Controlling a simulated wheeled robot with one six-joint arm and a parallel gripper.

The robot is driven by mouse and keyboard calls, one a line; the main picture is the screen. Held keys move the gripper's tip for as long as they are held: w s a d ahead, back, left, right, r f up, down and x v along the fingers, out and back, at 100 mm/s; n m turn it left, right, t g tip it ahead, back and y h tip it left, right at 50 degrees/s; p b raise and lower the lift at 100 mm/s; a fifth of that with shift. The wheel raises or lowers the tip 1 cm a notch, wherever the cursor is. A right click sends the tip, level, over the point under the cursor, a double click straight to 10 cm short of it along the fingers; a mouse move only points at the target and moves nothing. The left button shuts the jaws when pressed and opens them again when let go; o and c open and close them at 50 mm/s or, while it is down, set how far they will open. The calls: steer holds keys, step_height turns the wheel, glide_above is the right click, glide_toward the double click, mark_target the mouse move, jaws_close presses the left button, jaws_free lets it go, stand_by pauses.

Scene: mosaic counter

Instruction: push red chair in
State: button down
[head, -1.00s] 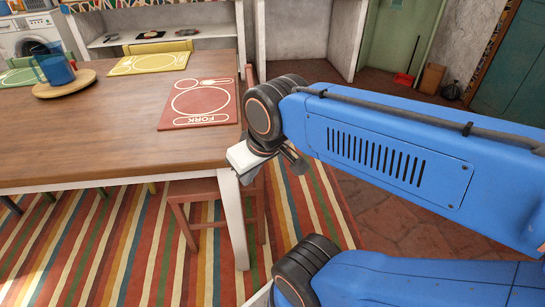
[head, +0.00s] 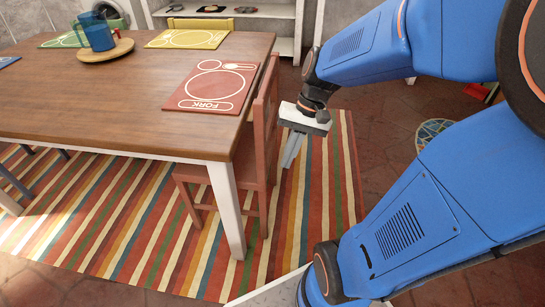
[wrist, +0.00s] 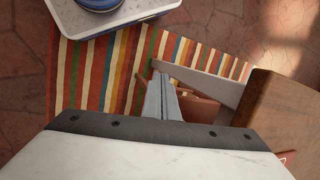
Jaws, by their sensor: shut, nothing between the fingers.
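The red chair (head: 267,125) stands at the right end of the wooden table (head: 130,85), its backrest upright close to the table edge. Its seat is partly under the tabletop. My gripper (head: 291,150) points down just right of the chair's backrest, with its fingers together and empty. In the head view I cannot tell whether the fingers touch the backrest. In the wrist view the closed fingers (wrist: 162,97) show beside reddish chair parts (wrist: 198,108), near a white table leg (wrist: 198,82); much of the chair is hidden there.
A red placemat (head: 212,87) lies at the table's right end. A blue jug (head: 97,32) stands on a round board (head: 104,50). The striped rug (head: 325,190) lies under table and chair. A yellow chair (head: 200,23) stands behind the table.

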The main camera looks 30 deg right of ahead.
steer(key=w+d+f+m+y, duration=0.8)
steer(key=w+f+m, duration=0.1)
steer(key=w+f, duration=0.35)
steer(key=w+d+f+m+t+y, duration=0.1)
steer(key=w+d+f+m+t, duration=0.2)
steer(key=d+f+m+t, duration=0.35)
steer(key=w+d+f+m+t+y, duration=0.2)
steer(key=d+f+m+t, duration=0.2)
steer(key=d+f, duration=0.45)
steer(key=x, duration=1.6)
steer(key=v, duration=1)
steer(key=shift+f, duration=0.35)
steer(key=shift+d, duration=0.1)
